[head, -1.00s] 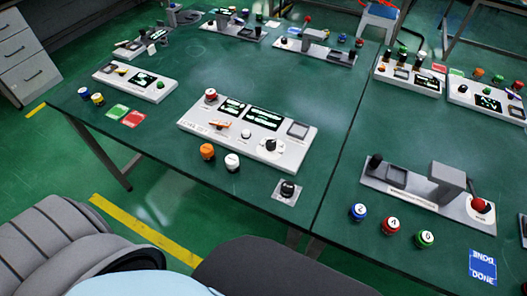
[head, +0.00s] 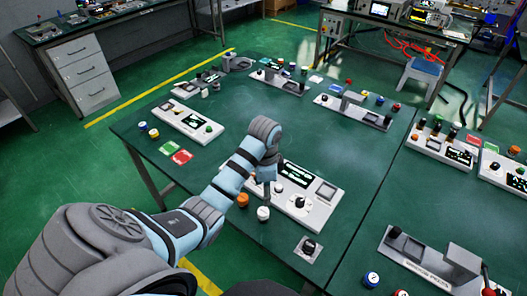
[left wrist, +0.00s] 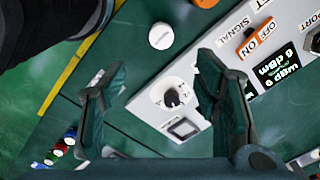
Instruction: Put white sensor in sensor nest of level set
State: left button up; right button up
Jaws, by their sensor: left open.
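The white sensor (head: 263,213) stands upright on the green table in front of the level set panel (head: 300,210). In the left wrist view, the white sensor (left wrist: 161,36) lies above the space between the fingers. My left gripper (head: 267,183) points down over the panel's left part, just behind the white sensor. My left arm hides the panel's left end. My right gripper is out of view.
An orange sensor (head: 242,200) stands left of the white one. A black knob on a grey base (head: 308,246) sits at the front edge. Other panels (head: 190,122) stand farther back. The middle of the table behind the level set panel is clear.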

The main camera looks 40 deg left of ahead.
pick_arm(q)
jog(key=b, duration=0.5)
send_over(263, 212)
jog(key=f, duration=0.5)
jog(key=shift+d+f, duration=0.25)
jog(key=shift+f, duration=0.15)
jog(key=f, duration=0.8)
jog(key=shift+a+b, duration=0.3)
jog(key=shift+b, duration=0.1)
jog(key=shift+w, duration=0.1)
grip_shut()
jog(key=shift+r, duration=0.15)
